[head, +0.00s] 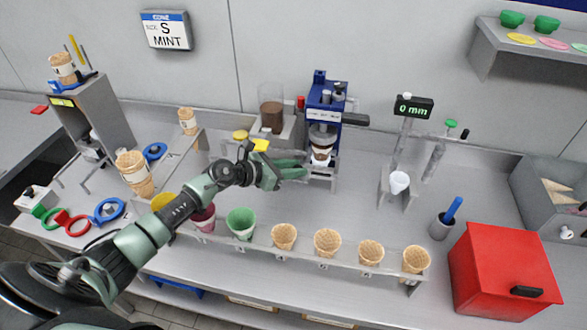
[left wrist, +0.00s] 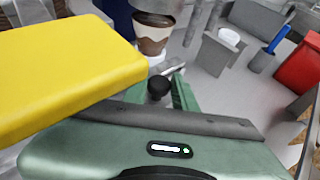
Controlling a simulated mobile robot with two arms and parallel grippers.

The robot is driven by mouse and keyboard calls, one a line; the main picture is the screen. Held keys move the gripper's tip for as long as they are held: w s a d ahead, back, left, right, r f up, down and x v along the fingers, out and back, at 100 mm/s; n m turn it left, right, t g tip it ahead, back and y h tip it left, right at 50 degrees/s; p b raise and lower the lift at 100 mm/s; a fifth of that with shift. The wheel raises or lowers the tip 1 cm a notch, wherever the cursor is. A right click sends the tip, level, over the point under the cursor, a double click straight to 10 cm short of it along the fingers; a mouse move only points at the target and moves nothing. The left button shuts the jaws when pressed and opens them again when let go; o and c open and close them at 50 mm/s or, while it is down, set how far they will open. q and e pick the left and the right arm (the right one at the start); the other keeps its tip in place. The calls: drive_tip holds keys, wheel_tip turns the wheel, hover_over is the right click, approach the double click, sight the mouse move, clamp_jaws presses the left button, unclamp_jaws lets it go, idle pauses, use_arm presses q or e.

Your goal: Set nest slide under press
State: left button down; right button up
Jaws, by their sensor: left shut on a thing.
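The blue press (head: 322,105) stands at the back centre of the counter. A cone with a brown-and-white sleeve (head: 321,155) sits upright below the press's grey head; it also shows in the left wrist view (left wrist: 153,38). My left gripper (head: 303,171) reaches in from the left, just in front of and left of the press base. In the left wrist view its green fingers are closed around the black ball knob (left wrist: 158,86) of the nest slide. The slide itself is mostly hidden behind the gripper. My right gripper is not in view.
A front rack (head: 305,262) holds several cones and coloured cups. A yellow block (left wrist: 65,75) is close beside my left gripper. A stand reads "0 mm" (head: 413,107) right of the press. A red box (head: 500,270) is at the right. A wall sign (head: 165,30) reads "S MINT".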

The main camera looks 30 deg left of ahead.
use_arm(q)
drive_tip(key=c, duration=1.1)
unclamp_jaws()
drive_tip(key=shift+s+d, duration=0.1)
drive_tip(key=shift+d, duration=0.05)
drive_tip(key=shift+c, duration=0.2)
drive_tip(key=shift+d, duration=0.15)
drive_tip(key=shift+s+a+r, duration=0.15)
drive_tip(key=shift+s+a, duration=0.2)
drive_tip(key=shift+a, duration=0.1)
drive_tip(key=b+v, duration=0.1)
drive_tip(key=v, duration=0.5)
drive_tip(key=shift+s+d+r+b, duration=0.15)
drive_tip(key=shift+s+r+b, duration=0.15)
drive_tip(key=shift+s+r, duration=0.05)
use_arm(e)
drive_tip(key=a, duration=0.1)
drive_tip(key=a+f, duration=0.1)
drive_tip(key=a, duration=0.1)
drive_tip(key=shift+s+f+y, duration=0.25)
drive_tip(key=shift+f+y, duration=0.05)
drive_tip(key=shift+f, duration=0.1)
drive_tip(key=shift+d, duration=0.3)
